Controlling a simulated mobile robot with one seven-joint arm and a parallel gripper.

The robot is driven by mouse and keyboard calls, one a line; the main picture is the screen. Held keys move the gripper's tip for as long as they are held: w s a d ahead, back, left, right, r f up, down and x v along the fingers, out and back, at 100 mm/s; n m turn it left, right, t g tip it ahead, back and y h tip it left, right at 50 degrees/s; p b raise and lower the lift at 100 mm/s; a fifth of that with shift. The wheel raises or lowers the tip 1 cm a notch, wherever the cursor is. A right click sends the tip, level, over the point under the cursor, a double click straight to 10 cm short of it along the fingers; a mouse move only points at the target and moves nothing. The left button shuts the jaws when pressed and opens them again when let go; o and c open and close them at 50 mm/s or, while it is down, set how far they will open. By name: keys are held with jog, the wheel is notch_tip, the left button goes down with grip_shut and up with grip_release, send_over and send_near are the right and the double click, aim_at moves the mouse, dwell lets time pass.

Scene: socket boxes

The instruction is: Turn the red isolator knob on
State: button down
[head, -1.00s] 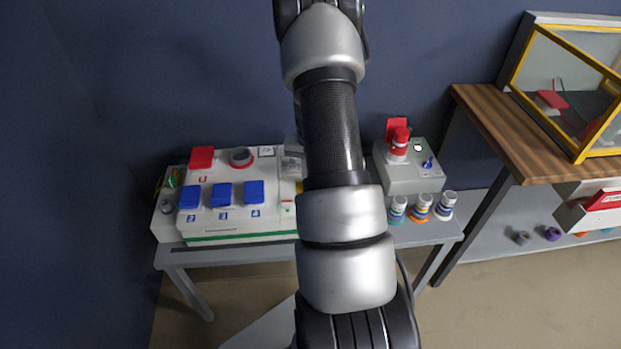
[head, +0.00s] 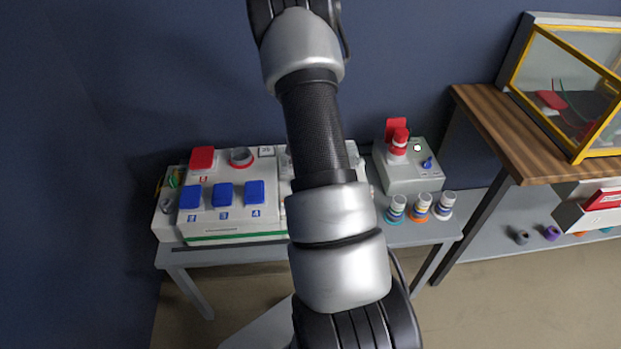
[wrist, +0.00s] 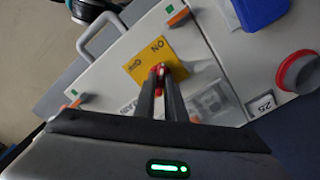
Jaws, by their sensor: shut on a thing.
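The red isolator knob (wrist: 157,68) shows in the wrist view as a small red piece on a yellow plate (wrist: 142,62) with ON and OFF marks, upside down in this view. My gripper (wrist: 160,77) is over the plate, its two fingers close together and shut on the knob. The fingers cover much of the knob, so its exact setting is hard to tell. In the head view my arm hides the knob, the yellow plate and my gripper.
The white box has blue covers (head: 222,194), a red cover (head: 202,158) and a red-ringed round socket (head: 241,157). A grey box (head: 408,176) with a red-and-white plug (head: 398,144) stands at right. Several striped plugs (head: 421,207) stand before it.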

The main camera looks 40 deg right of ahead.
jog(key=c, duration=1.8)
grip_release()
jog(key=shift+r, duration=0.1)
notch_tip(320, 180, up, 17)
jog(key=p, duration=0.3)
jog(key=shift+r, duration=0.15)
jog(key=shift+s, duration=0.1)
